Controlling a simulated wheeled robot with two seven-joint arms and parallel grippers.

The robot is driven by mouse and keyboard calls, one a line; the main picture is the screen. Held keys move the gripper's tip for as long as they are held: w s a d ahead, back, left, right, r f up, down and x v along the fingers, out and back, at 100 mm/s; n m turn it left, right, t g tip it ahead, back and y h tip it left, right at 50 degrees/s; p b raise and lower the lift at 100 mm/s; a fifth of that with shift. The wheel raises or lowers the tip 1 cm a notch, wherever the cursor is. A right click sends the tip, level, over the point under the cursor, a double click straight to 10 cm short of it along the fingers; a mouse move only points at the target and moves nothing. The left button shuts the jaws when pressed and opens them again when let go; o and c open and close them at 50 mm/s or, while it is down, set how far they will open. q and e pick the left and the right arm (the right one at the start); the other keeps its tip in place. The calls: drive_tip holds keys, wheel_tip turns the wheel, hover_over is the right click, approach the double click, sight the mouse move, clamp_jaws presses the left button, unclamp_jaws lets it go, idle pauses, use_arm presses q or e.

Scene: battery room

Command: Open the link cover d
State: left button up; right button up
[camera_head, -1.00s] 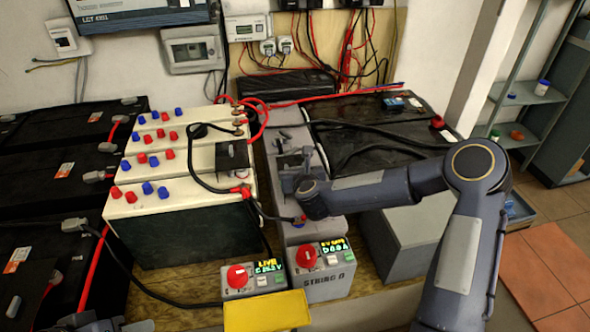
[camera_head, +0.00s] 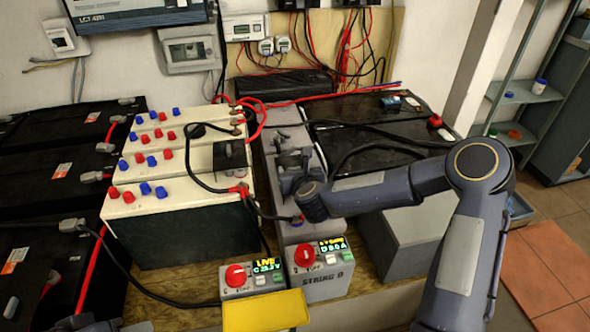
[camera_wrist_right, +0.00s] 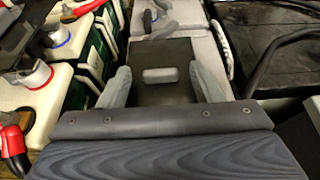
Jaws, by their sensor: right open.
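Link cover d (camera_wrist_right: 162,60) is a dark flat plate with a small light-grey handle, on the grey battery row marked STRING D (camera_head: 328,281). In the right wrist view it looks closed and lies between my right gripper's fingers (camera_wrist_right: 160,88). The fingers are spread on either side of the handle, apart from it. In the head view my right gripper (camera_head: 291,163) is over the grey row and hides most of the cover. A dark part of my left arm shows at the bottom left edge; its jaws cannot be made out.
White batteries (camera_head: 185,205) with red and blue caps stand left of the grey row, with a black cover (camera_head: 229,154) and cables on them. A black battery (camera_head: 375,125) with a loose black cable is on the right. A yellow object (camera_head: 265,311) lies in front.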

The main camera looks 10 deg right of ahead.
drive_tip(key=v, duration=0.7)
drive_tip(key=shift+s+r, duration=0.1)
